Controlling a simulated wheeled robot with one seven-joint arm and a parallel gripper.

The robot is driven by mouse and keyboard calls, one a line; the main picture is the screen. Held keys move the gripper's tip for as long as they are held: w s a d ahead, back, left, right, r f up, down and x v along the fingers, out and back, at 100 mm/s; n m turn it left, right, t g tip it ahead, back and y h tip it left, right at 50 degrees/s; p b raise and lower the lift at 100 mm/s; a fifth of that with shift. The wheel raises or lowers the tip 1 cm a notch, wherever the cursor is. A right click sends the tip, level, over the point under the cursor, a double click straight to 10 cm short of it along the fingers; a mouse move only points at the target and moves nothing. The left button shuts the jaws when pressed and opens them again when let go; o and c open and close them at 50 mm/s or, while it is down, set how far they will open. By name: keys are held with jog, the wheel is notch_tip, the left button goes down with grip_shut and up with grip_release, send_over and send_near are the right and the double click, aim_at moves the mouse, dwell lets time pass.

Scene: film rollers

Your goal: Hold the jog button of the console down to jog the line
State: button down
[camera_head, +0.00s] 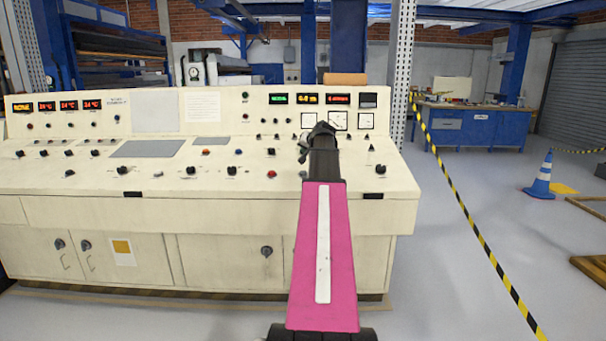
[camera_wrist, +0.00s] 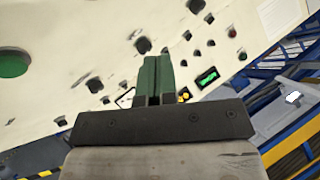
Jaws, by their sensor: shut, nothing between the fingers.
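The cream console (camera_head: 80,190) fills the left and middle of the head view, with a sloped desk of knobs and buttons and an upright panel behind. My arm reaches over its right part, and my gripper (camera_head: 304,152) is above the desk, partly hidden by the wrist. In the wrist view the two dark green fingers of my gripper (camera_wrist: 157,60) are together and hold nothing. A large green button (camera_wrist: 14,62) shows at the left edge, apart from the fingers. I cannot read which control is the jog button. Contact between fingertips and console cannot be told.
A striped tape (camera_head: 465,220) crosses the floor side on the right. A traffic cone (camera_head: 541,178) stands beyond it.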

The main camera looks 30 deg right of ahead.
aim_at(304, 173)
jog(key=shift+w+d+f, duration=0.15)
jog(key=shift+w+f, duration=0.1)
jog(key=shift+f, duration=1)
jog(key=shift+w+d+f, duration=0.15)
jog(key=shift+w+f, duration=0.1)
jog(key=shift+f, duration=1)
jog(key=shift+w+d+f, duration=0.15)
jog(key=shift+w+f, duration=0.1)
jog(key=shift+f, duration=1)
jog(key=shift+f, duration=0.15)
jog(key=shift+f, duration=0.2)
jog(key=shift+w+d+f, duration=0.1)
jog(key=shift+w+f, duration=0.05)
jog(key=shift+f, duration=0.3)
dwell(0.5)
jog(key=shift+r, duration=0.15)
dwell(0.8)
jog(key=shift+r, duration=0.7)
jog(key=r, duration=0.1)
jog(key=s+r, duration=0.1)
jog(key=r, duration=0.3)
jog(key=shift+s+a, duration=0.15)
jog(key=shift+a, duration=0.25)
